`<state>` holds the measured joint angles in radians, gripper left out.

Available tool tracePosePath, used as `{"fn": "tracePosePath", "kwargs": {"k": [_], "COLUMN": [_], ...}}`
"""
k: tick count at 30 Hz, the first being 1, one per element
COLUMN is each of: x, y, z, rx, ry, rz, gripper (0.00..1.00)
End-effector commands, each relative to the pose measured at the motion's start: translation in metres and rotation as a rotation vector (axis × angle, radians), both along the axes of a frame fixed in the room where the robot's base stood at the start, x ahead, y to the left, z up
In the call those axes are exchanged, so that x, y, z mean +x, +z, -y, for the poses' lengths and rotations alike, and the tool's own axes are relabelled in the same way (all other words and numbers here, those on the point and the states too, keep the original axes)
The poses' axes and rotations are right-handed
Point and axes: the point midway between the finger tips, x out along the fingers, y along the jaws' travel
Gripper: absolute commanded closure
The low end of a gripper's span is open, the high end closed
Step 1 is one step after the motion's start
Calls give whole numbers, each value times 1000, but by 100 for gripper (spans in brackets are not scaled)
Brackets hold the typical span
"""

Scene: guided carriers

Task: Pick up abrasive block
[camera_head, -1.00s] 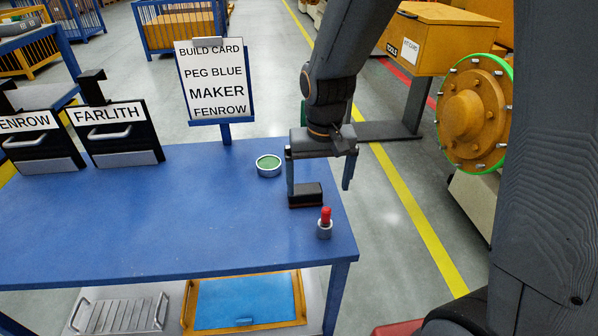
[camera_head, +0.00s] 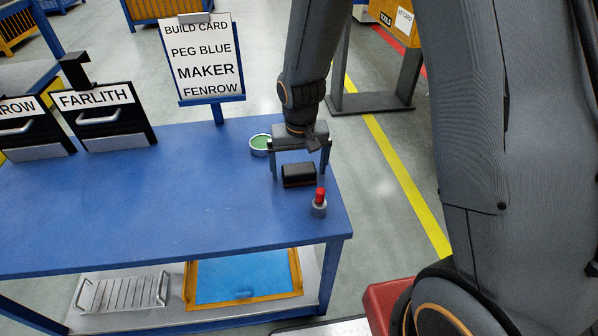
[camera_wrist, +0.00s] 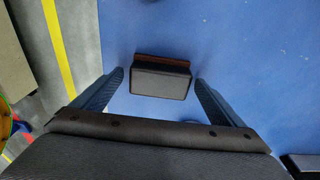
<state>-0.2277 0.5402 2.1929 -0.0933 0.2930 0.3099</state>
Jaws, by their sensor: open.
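The abrasive block (camera_head: 298,175), black on top with a reddish-brown layer along its lower edge, lies on the blue table (camera_head: 180,200) near its right edge. It also shows in the wrist view (camera_wrist: 161,80), between the two finger tips. My gripper (camera_head: 300,172) is open above and around the block, with one finger on each side. In the wrist view my gripper (camera_wrist: 158,82) shows a gap between each finger and the block. The block appears to rest on the table and is not held.
A red-topped peg in a grey holder (camera_head: 319,203) stands close in front of the block. A round green-filled dish (camera_head: 260,145) is just behind-left of my gripper. A build card stand (camera_head: 203,65) and a FARLITH bin (camera_head: 103,115) are at the back.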

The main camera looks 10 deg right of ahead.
Motion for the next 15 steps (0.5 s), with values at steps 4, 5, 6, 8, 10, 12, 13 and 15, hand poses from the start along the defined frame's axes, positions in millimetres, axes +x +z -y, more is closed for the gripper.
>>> {"fn": "tracePosePath", "kwargs": {"k": [4, 5, 6, 8, 10, 12, 13, 15], "x": [1, 1, 1, 1, 1, 1, 1, 1], "y": [-5, -5, -5, -5, -5, -5, -5, -5], "z": [1, 1, 1, 0, 0, 0, 0, 0], "rx": [0, 0, 0, 0, 0, 0, 0, 0], "ry": [-2, -2, -2, -2, -2, -2, -2, -2], "rz": [1, 2, 2, 2, 2, 1, 1, 1], "gripper": [8, 8, 8, 8, 9, 21, 26, 38]}}
